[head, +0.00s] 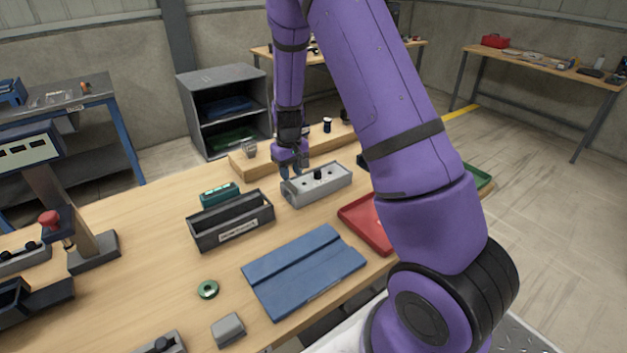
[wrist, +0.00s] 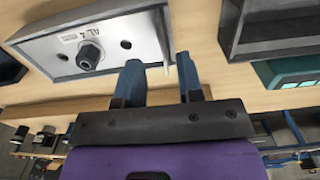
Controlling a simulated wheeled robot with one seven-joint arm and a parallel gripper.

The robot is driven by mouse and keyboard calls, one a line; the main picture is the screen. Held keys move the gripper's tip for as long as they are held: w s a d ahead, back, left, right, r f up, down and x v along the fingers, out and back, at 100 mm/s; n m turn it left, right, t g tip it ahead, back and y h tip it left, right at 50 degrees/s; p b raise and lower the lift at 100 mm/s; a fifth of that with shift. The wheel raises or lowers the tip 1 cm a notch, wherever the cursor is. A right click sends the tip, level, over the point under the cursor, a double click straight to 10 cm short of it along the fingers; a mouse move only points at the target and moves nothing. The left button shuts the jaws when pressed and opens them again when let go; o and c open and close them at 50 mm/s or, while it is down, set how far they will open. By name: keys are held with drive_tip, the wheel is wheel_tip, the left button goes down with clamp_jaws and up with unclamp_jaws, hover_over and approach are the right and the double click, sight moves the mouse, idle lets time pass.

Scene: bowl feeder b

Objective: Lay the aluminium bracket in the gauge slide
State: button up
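A grey gauge block with a raised rim and a black knob (head: 318,186) sits on the workbench, below my gripper (head: 292,170). In the wrist view this block (wrist: 40,52) shows a pale plate with an "AL" label and dark holes. I take it for the gauge slide. My gripper (wrist: 158,62) has its two blue fingers apart, at the near end of the block. A thin pale edge shows between the fingertips; I cannot tell if it is the block's end wall or a separate part. I cannot pick out the aluminium bracket with certainty.
A dark open bin (head: 231,222) and a green-teal box (head: 220,195) stand left of the block. A blue mat (head: 304,271) lies in front, a red tray (head: 366,224) right. A small grey part (head: 250,149) is on the wooden ledge behind. A green ring (head: 208,289) lies front left.

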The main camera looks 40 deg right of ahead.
wheel_tip(320, 180, down, 4)
drive_tip(key=shift+w+a+f, duration=0.1)
drive_tip(key=shift+f, duration=0.05)
clamp_jaws()
idle(0.4)
